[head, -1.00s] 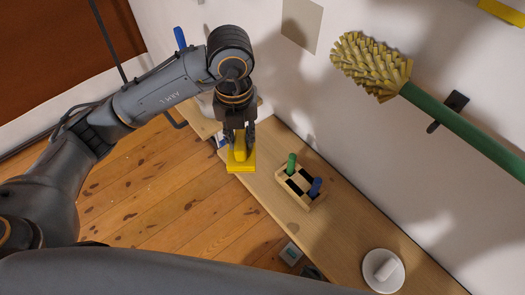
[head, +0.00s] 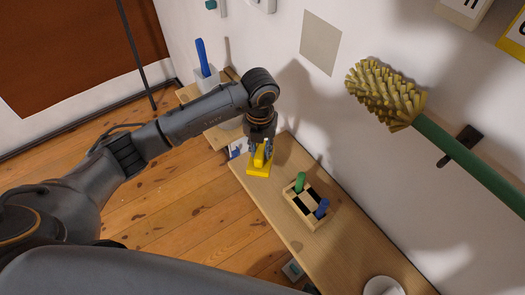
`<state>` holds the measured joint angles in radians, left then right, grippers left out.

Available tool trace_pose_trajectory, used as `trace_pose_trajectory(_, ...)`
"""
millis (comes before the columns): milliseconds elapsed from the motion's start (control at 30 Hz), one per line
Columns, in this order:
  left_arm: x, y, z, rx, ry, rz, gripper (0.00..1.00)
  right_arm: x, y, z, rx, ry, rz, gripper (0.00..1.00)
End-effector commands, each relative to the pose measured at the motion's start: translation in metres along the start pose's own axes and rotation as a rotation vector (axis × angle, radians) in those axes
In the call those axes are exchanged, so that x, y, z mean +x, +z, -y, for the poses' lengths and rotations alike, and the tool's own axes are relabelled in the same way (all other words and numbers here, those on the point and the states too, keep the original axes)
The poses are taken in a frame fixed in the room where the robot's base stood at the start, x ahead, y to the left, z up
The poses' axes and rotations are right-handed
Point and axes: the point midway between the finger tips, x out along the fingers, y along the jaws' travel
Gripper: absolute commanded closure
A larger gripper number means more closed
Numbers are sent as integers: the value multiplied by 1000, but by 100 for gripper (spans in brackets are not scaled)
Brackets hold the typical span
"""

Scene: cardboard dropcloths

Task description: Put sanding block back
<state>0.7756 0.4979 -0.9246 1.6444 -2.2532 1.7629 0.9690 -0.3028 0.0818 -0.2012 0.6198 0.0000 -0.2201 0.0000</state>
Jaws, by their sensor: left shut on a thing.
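The yellow sanding block (head: 258,171) shows in the head view at the far left end of the wooden bench. My left gripper (head: 261,152) points down and is shut on its raised yellow grip. The block's flat base hangs over or rests on the bench end; I cannot tell which. A light wooden holder (head: 304,213) with dark slots stands on the bench, right of and nearer than the block. My right gripper is not in view.
The wooden bench (head: 345,255) runs along the white wall, clear in front of the holder. A white round dish (head: 383,286) sits at its near end. A large yellow brush with a green handle (head: 455,150) is mounted on the wall. A blue-handled item (head: 202,57) stands in a pot behind.

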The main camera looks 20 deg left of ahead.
Motion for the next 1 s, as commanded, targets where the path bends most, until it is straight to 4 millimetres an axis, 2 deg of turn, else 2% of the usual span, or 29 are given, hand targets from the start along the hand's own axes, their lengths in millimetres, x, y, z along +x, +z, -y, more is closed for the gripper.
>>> trace_pose_trajectory(300,21,18,2,0,0,0,100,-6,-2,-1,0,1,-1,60)
trace_pose_trajectory(500,47,16,2,-1,0,-2,100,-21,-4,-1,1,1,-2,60)
trace_pose_trajectory(900,56,17,2,0,-1,1,100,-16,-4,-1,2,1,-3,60)
trace_pose_trajectory(933,56,17,2,0,-1,1,75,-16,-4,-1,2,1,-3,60)
trace_pose_trajectory(1000,54,17,2,0,-1,1,60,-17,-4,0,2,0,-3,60)
